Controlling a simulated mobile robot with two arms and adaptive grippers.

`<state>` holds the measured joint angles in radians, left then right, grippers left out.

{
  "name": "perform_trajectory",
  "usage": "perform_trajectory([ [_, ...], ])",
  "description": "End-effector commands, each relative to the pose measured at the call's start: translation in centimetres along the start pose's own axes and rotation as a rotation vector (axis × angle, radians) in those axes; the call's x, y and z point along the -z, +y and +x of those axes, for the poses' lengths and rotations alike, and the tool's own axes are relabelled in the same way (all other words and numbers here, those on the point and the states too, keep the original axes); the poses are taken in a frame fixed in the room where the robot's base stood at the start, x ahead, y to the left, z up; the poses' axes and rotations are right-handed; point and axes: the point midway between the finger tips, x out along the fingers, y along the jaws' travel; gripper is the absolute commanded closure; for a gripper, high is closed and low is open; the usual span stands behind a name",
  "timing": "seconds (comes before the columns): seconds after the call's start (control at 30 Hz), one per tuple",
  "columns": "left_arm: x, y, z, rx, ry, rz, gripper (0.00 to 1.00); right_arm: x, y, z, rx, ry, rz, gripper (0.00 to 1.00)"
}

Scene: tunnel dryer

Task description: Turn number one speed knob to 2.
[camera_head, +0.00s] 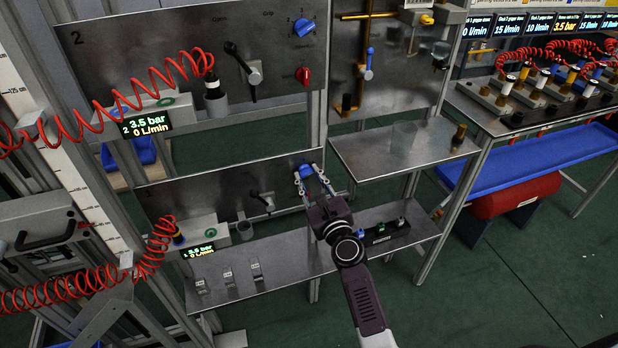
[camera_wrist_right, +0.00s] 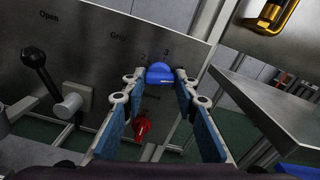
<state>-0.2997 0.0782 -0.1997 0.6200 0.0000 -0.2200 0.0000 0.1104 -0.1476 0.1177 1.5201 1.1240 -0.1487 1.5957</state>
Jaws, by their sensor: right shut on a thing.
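The blue speed knob (camera_head: 306,171) sits at the upper right of the lower metal panel (camera_head: 215,195). My right gripper (camera_head: 308,174) reaches it from the front, one finger on each side, and is shut on it. In the right wrist view the blue knob (camera_wrist_right: 159,74) is between the fingertips, with the marks 2 and 3 above it. The exact setting is hard to read, as the fingers cover part of the dial. A red knob (camera_wrist_right: 141,128) is below it on the same panel. My left gripper is not in view.
A black lever (camera_wrist_right: 42,70) and grey fitting stand left of the knob. The upper panel (camera_head: 140,55), marked 2, has its own blue knob (camera_head: 303,27) and red knob (camera_head: 303,76). A metal shelf (camera_head: 375,160) juts out to the right. Red coiled hoses hang left.

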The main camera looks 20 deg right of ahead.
Motion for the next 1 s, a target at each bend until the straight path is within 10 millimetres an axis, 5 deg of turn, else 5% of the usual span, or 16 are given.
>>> perform_trajectory([
  [0.37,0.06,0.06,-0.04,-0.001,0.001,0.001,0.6,-0.01,0.01,0.0,-0.001,-0.001,-0.145,0.97],
  [1.0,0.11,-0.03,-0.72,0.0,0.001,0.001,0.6,-0.17,-0.05,0.0,-0.001,0.0,-0.738,0.97],
])
